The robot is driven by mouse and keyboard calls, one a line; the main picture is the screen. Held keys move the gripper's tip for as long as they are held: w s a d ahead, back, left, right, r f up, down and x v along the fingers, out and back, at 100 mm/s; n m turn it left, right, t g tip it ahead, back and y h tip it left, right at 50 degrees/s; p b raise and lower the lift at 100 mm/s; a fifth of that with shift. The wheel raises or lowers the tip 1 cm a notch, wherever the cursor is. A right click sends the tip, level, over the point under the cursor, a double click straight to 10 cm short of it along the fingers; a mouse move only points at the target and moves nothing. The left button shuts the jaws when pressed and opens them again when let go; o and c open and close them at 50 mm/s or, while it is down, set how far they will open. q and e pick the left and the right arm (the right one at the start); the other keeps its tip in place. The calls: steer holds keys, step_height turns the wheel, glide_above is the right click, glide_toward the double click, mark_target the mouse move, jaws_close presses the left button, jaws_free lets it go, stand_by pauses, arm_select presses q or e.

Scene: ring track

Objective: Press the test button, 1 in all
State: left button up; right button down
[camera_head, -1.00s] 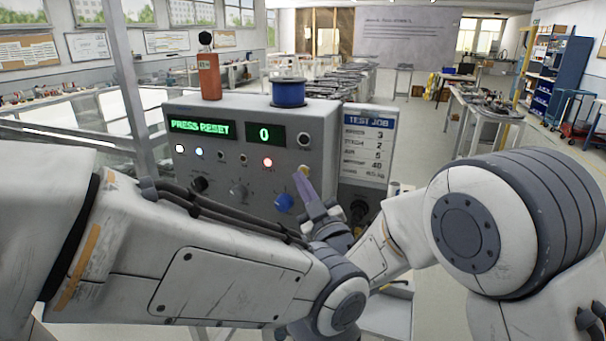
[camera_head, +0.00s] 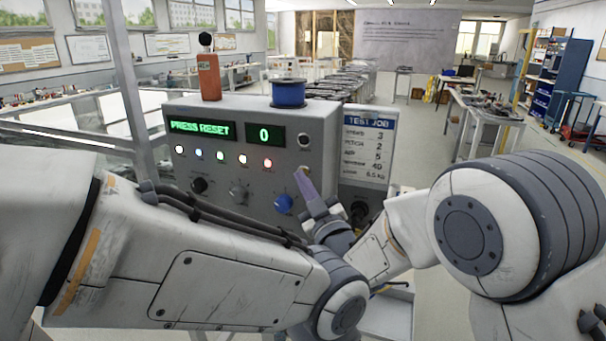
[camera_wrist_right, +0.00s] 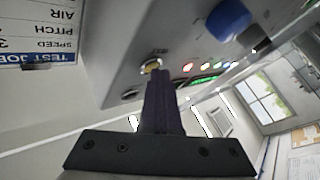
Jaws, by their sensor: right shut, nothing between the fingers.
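A grey tester box (camera_head: 325,120) stands ahead, its green displays reading "PRESS RESET" and "0". A small yellowish button in a metal ring (camera_wrist_right: 151,65) sits on its front at the right, mostly hidden in the head view (camera_head: 306,169); its label cannot be read. My right gripper (camera_head: 301,174) is shut and empty, its purple fingers pointing at this button. In the right wrist view the fingertips (camera_wrist_right: 156,74) are right at the button; whether they touch is unclear. My left arm crosses the lower left, its gripper out of sight.
A dark round button (camera_head: 304,140) is above the yellowish one. A blue knob (camera_head: 283,203) is to its lower left. A "TEST JOB" sheet (camera_head: 367,145) stands at the right. A blue spool (camera_head: 288,93) and a red bottle-like object (camera_head: 208,75) are on top.

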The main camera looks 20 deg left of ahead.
steer(key=shift+s+b, duration=0.55)
steer(key=shift+s, duration=0.25)
steer(key=s+b, duration=0.2)
steer(key=s, duration=0.3)
stand_by(0.4)
stand_by(0.5)
